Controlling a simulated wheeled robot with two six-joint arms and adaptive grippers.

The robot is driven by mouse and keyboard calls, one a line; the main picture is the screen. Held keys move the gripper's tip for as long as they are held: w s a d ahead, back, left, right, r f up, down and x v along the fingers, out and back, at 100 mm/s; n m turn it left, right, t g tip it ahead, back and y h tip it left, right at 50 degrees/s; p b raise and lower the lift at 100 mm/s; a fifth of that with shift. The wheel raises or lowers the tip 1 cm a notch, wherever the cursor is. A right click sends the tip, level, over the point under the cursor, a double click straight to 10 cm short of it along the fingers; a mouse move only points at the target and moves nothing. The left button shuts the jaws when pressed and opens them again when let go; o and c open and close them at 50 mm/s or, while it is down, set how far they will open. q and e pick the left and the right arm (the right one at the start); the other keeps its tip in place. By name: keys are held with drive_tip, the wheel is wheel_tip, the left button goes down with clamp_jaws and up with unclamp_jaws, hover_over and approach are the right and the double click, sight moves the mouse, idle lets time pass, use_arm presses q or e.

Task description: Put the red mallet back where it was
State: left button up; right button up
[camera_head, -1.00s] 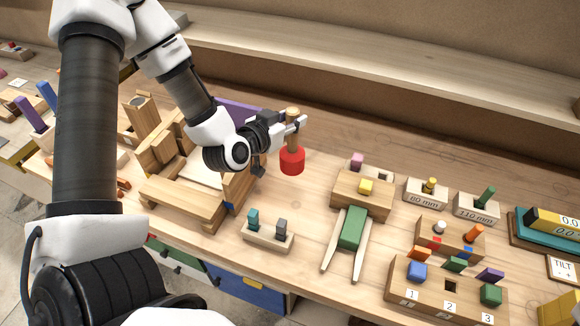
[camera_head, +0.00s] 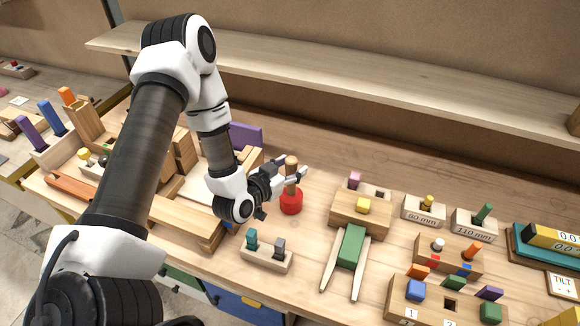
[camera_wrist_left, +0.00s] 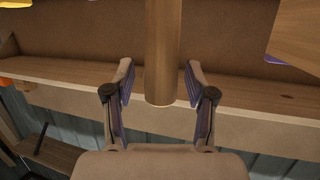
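The red mallet (camera_head: 291,203) stands upright, its red head down at the bench top and its wooden handle pointing up, in the head view. It is left of the wooden block with the yellow peg. My left gripper (camera_head: 294,171) is at the upper part of the handle. In the left wrist view the handle (camera_wrist_left: 162,55) is between the two fingers (camera_wrist_left: 160,85), with a gap visible on each side, so the gripper is open around it. The mallet's head is not in the wrist view. My right gripper is not in view.
A small block with teal and grey pegs (camera_head: 266,258) is in front of the mallet. The block with a yellow peg (camera_head: 360,215) and green-bodied tongs (camera_head: 351,250) are to the right. A wooden frame (camera_head: 190,218) is left. A shelf (camera_head: 350,75) runs behind.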

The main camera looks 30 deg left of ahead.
use_arm(q)
drive_tip(key=shift+r, duration=0.15)
drive_tip(key=b+v, duration=0.1)
drive_tip(key=v, duration=0.5)
drive_tip(key=shift+s, duration=0.1)
drive_tip(key=p+v, duration=0.5)
drive_tip(key=p, duration=0.1)
drive_tip(key=shift+s+r, duration=0.2)
drive_tip(key=shift+s, duration=0.1)
drive_tip(key=shift+a, duration=0.15)
